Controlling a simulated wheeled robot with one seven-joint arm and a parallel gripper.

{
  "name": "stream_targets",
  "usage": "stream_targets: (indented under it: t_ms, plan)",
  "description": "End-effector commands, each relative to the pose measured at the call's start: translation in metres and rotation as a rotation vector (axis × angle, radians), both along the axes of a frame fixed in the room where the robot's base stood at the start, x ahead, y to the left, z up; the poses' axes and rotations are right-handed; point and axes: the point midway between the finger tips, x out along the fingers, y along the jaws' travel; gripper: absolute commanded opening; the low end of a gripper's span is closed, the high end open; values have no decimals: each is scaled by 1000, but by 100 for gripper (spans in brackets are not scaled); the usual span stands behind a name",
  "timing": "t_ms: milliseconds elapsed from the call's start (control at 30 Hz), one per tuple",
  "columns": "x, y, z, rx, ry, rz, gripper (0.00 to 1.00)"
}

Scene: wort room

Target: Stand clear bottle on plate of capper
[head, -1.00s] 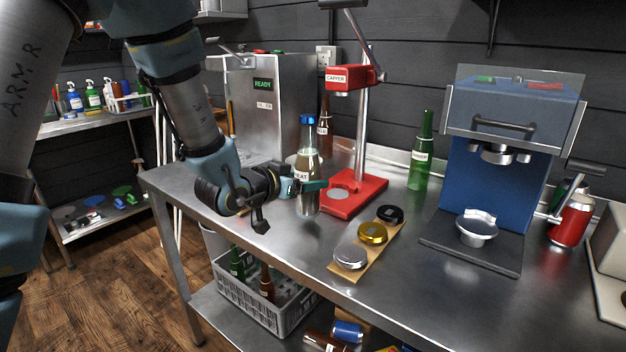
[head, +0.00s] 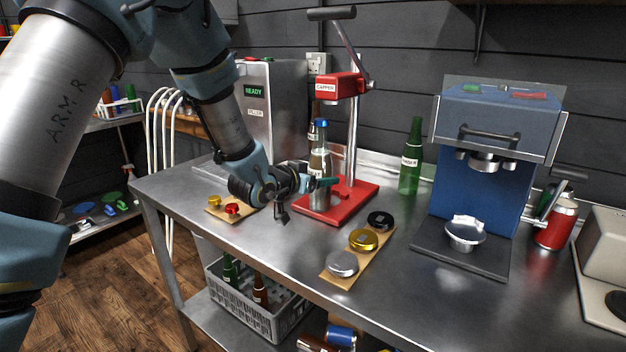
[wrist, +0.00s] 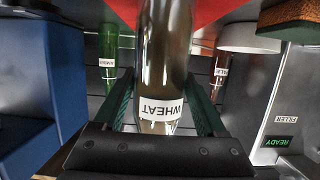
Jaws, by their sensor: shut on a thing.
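I cannot tell whether the bottle's bottom touches the plate. The red base also shows in the wrist view (wrist: 185,12).
A green bottle (head: 411,160) stands right of the capper, and a brown bottle (head: 313,130) stands behind. A board of lids (head: 345,262) lies in front. The blue machine (head: 490,150) is at right, the steel filler (head: 285,110) at left. Small caps (head: 232,209) lie on a board left.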

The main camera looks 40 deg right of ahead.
Motion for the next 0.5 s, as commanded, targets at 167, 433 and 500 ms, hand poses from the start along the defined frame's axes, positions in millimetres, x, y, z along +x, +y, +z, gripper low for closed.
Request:
stream_targets:
  t_ms: [167, 433, 500]
  plan:
    - [5, -17, 2, -3, -2, 0, 45]
    - [11, -39, 0, -2, -1, 1, 45]
    - [12, -43, 0, -2, -1, 1, 45]
